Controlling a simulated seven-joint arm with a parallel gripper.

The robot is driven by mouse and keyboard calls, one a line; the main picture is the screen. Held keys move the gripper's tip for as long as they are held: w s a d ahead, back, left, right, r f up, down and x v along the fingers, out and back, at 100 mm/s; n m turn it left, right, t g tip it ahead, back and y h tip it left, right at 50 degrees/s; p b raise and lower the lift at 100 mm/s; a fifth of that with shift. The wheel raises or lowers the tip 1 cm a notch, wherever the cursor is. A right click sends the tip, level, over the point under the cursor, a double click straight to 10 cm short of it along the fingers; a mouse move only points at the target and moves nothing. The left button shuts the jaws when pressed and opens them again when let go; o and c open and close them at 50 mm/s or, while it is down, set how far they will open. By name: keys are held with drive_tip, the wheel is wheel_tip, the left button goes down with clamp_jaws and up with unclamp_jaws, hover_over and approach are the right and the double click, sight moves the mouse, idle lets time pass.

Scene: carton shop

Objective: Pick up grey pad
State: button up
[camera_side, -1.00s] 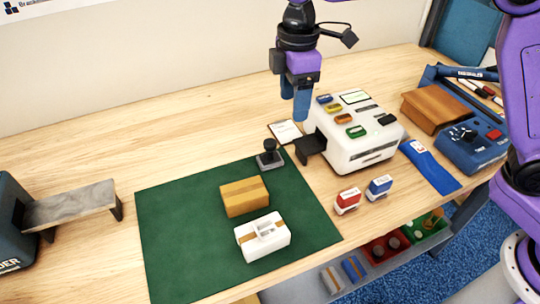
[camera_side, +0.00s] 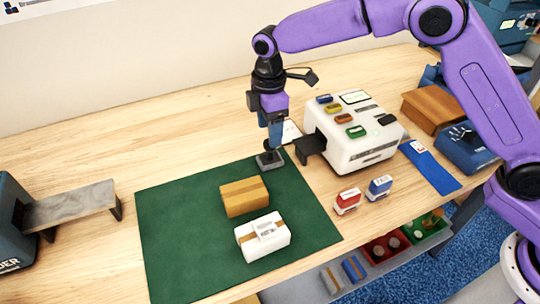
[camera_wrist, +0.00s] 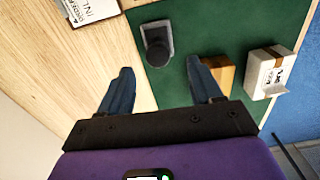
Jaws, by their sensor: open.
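The grey pad (camera_side: 271,165) is a small grey block with a black knobbed handle on it. It sits at the far right corner of the green mat (camera_side: 180,235). It also shows in the wrist view (camera_wrist: 153,28), ahead of my fingertips and roughly centred between them. My gripper (camera_side: 274,143) points down just above the pad and its handle, partly hiding the handle in the side view. In the wrist view, my gripper (camera_wrist: 160,67) has its two blue fingers wide apart with nothing between them. I cannot tell exactly how high the fingertips are above the handle.
A white machine (camera_side: 355,145) with a dark tray (camera_side: 309,146) stands close right of the gripper. A brown carton (camera_side: 245,197) and a white carton (camera_side: 262,238) lie on the mat nearer the front. The mat's left side is clear.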

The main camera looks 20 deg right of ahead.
sight(270, 149)
drive_tip(key=shift+w+d+f, duration=0.1)
drive_tip(key=shift+d+f, duration=0.05)
drive_tip(key=shift+f, duration=3.75)
drive_tip(key=shift+c, duration=0.4)
drive_tip(key=c, duration=1.1)
